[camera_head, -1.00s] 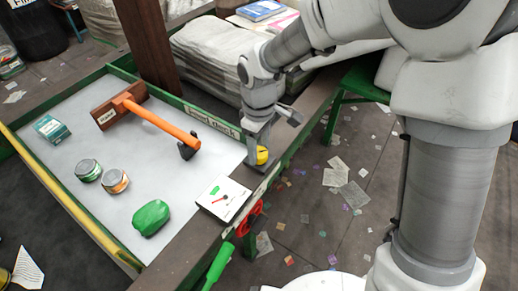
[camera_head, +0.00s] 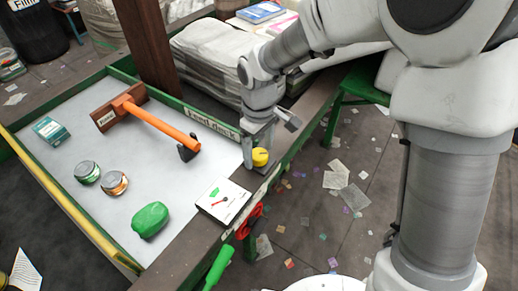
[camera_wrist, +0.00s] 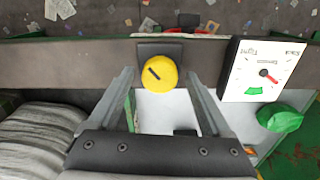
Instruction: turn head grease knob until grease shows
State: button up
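The yellow grease knob (camera_head: 260,157) sits on the dark rail at the near end of the feed deck. In the wrist view the knob (camera_wrist: 158,75) shows a short slanted dark mark and sits on a dark square plate. My gripper (camera_wrist: 160,74) is open, with one finger on each side of the knob and a gap to each. In the head view my gripper (camera_head: 258,142) is just above the knob, pointing down. A white gauge (camera_head: 232,207) with a red needle and green zone stands beside it. In the wrist view the gauge's (camera_wrist: 245,68) needle points away from the green zone.
A red valve wheel (camera_head: 249,221) and green handle (camera_head: 218,268) are on the rail's outer side. The deck (camera_head: 115,215) holds a hammer-like orange-handled tool (camera_head: 160,124), a green lump (camera_head: 150,220), two jars (camera_head: 87,172) and a teal box (camera_head: 51,131).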

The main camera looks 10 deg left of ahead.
aim_at(259, 154)
notch_tip(259, 154, up, 17)
jog(key=p, duration=0.1)
jog(key=shift+r+p, duration=0.2)
jog(key=shift+p, duration=0.1)
dwell(0.4)
jog(key=shift+f+b, duration=0.1)
jog(key=shift+b, duration=0.35)
notch_tip(259, 154, down, 17)
jog(key=shift+f+b, duration=0.1)
jog(key=shift+b, duration=0.75)
grip_shut()
